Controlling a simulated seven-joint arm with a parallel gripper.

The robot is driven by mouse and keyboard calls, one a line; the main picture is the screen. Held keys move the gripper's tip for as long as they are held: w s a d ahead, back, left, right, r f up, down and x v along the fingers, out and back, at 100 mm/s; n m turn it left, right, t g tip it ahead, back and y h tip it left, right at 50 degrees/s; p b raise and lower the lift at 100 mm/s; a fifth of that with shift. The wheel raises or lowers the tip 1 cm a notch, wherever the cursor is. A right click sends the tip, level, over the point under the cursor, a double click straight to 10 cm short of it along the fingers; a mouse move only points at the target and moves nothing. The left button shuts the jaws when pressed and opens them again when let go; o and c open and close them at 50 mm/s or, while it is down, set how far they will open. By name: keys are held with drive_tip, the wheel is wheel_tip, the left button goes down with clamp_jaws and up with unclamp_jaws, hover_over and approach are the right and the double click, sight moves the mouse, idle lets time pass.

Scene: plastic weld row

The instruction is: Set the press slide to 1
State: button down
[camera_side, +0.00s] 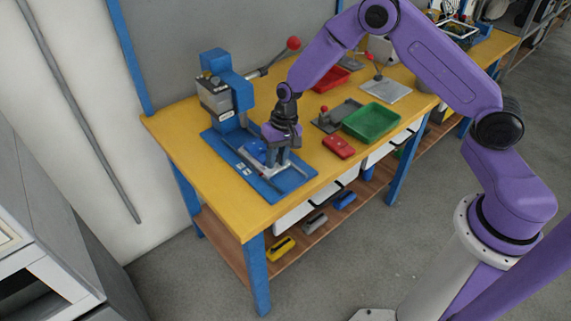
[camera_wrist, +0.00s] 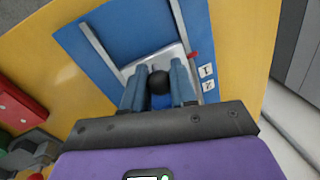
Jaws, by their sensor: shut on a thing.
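The press (camera_side: 222,95) is a blue and grey machine with a blue base plate (camera_side: 290,183) on the yellow bench. Its slide, a light grey plate (camera_wrist: 146,66) with a black ball knob (camera_wrist: 159,82), lies between pale rails in the wrist view. My gripper (camera_side: 275,158) is down over the slide in the side view, hiding the knob there. In the wrist view my gripper (camera_wrist: 157,86) has its two fingers on either side of the knob, shut on it. A red pointer (camera_wrist: 194,55) on the slide's edge is nearer the upper of two white labels (camera_wrist: 205,71), whose figures are hard to read.
The press lever with a red ball (camera_side: 293,43) rises behind my gripper. A red block (camera_side: 338,147), a green tray (camera_side: 371,122) and a red tray (camera_side: 332,79) lie to the right. The yellow bench front (camera_side: 225,205) is clear.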

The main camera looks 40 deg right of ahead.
drive_tip(key=shift+w, duration=2.1)
drive_tip(key=c, duration=1.2)
unclamp_jaws()
drive_tip(key=shift+r, duration=0.1)
drive_tip(key=r, duration=0.4)
drive_tip(key=d+r, duration=0.1)
drive_tip(key=r, duration=0.2)
drive_tip(key=d+r, duration=0.1)
drive_tip(key=r, duration=0.3)
drive_tip(key=shift+s+d+r, duration=0.15)
drive_tip(key=shift+s+r, duration=0.15)
drive_tip(key=shift+r, duration=0.05)
